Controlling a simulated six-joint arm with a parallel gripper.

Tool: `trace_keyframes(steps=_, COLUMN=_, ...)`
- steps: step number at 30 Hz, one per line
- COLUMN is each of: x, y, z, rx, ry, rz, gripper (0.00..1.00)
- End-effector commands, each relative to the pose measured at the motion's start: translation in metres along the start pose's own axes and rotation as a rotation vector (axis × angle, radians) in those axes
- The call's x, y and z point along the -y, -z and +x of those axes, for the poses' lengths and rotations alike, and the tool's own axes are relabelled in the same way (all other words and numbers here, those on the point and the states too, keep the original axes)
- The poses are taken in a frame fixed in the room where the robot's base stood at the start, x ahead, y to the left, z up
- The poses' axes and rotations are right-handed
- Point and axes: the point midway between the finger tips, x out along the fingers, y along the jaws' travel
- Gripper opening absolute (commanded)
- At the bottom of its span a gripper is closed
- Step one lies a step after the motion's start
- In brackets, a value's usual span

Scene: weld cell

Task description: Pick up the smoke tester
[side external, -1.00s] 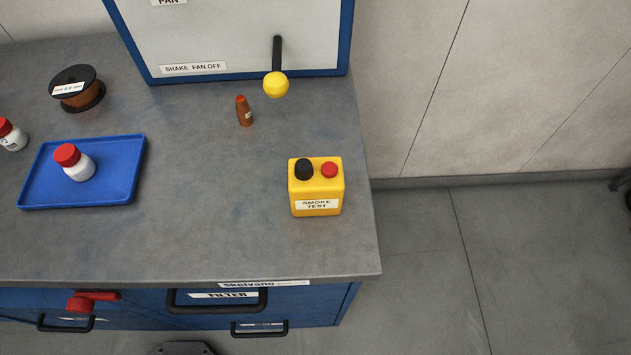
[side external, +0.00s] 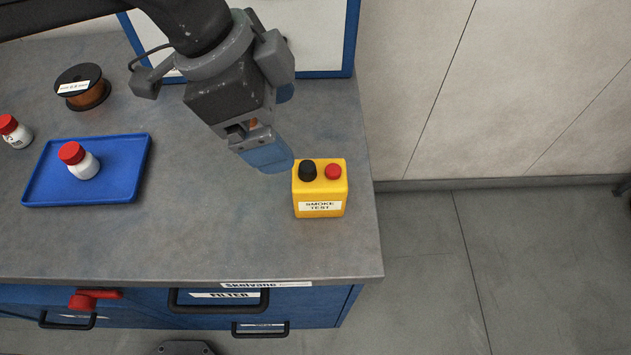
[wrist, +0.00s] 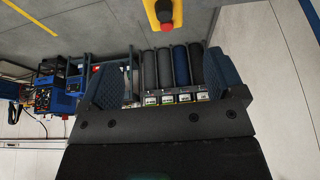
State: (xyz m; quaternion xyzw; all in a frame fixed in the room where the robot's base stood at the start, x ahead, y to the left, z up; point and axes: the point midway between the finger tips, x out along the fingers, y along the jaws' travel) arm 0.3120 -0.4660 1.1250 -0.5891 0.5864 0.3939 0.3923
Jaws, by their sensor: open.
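The smoke tester (side external: 319,190) is a yellow box with a black knob and a red button on top and a white "SMOKE TEST" label on its front. It stands upright near the right edge of the grey bench. My gripper (side external: 270,158) is just left of it in the side view, its blue fingertip close to the black knob; whether they touch is unclear. In the wrist view my gripper (wrist: 164,82) has its two blue fingers spread with nothing held between them. The tester (wrist: 163,12) shows there only partly, at the top edge, beyond the fingers.
A blue tray (side external: 48,190) holds a white red-capped bottle (side external: 82,164); a similar bottle (side external: 15,132) stands to its left. A wire spool (side external: 83,87) is behind. The bench front, with handles (side external: 218,300), lies below. Bench in front of the tester is clear.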

Motion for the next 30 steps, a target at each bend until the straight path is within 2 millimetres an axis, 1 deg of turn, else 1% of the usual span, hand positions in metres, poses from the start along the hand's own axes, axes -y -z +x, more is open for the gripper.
trace_keyframes(steps=5, x=-0.001, y=0.002, z=0.025, rx=0.002, ry=-0.007, rz=0.008, gripper=0.88)
trace_keyframes(steps=9, x=-0.001, y=0.001, z=0.053, rx=0.002, ry=-0.007, rz=0.006, gripper=0.88)
trace_keyframes(steps=12, x=-0.001, y=0.001, z=0.070, rx=0.001, ry=-0.006, rz=0.006, gripper=0.88)
trace_keyframes(steps=15, x=0.000, y=0.001, z=0.081, rx=0.000, ry=-0.004, rz=0.006, gripper=0.88)
trace_keyframes(steps=21, x=0.001, y=0.000, z=0.093, rx=0.000, ry=-0.003, rz=0.005, gripper=0.88)
trace_keyframes(steps=27, x=0.008, y=-0.005, z=0.122, rx=0.002, ry=-0.005, rz=0.004, gripper=0.88)
trace_keyframes(steps=30, x=0.008, y=-0.005, z=0.134, rx=0.000, ry=-0.003, rz=0.004, gripper=0.88)
